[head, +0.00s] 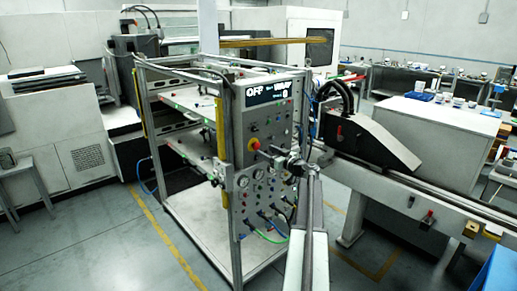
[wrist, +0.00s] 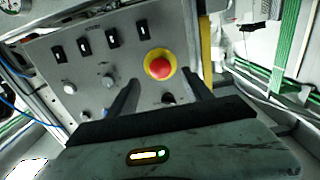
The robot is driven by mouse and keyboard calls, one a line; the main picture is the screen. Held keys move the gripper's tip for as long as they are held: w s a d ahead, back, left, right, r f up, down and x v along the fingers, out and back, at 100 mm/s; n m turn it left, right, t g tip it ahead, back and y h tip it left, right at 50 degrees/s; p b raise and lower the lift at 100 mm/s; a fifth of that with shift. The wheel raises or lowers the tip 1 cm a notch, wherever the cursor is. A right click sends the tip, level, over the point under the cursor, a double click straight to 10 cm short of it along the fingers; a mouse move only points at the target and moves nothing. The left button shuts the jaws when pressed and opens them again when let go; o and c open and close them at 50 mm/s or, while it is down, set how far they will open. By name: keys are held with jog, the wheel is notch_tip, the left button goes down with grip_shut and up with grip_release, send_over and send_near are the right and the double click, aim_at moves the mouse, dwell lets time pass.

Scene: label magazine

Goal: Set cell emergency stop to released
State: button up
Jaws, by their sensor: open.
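The cell emergency stop is a red mushroom button on a yellow ring, on the grey control panel of the metal frame. In the head view the button (head: 254,144) is at the middle of the panel, just left of my gripper (head: 280,157). In the wrist view the button (wrist: 159,67) is large, above and between the fingers of my gripper (wrist: 160,88). The fingers are open with nothing between them. They look apart from the button, but the exact gap is hard to tell. Whether the button is pressed in or out cannot be told.
The control panel (head: 240,184) carries several switches, knobs, gauges and hoses. A display (head: 270,90) at its top reads OFF. In the wrist view, black switches (wrist: 113,38) sit left of the button. Open floor lies left.

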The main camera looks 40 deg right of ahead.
aim_at(258, 147)
jog(key=w, duration=0.5)
jog(key=shift+w+d, duration=0.2)
jog(key=shift+w, duration=0.2)
grip_shut()
dwell(0.9)
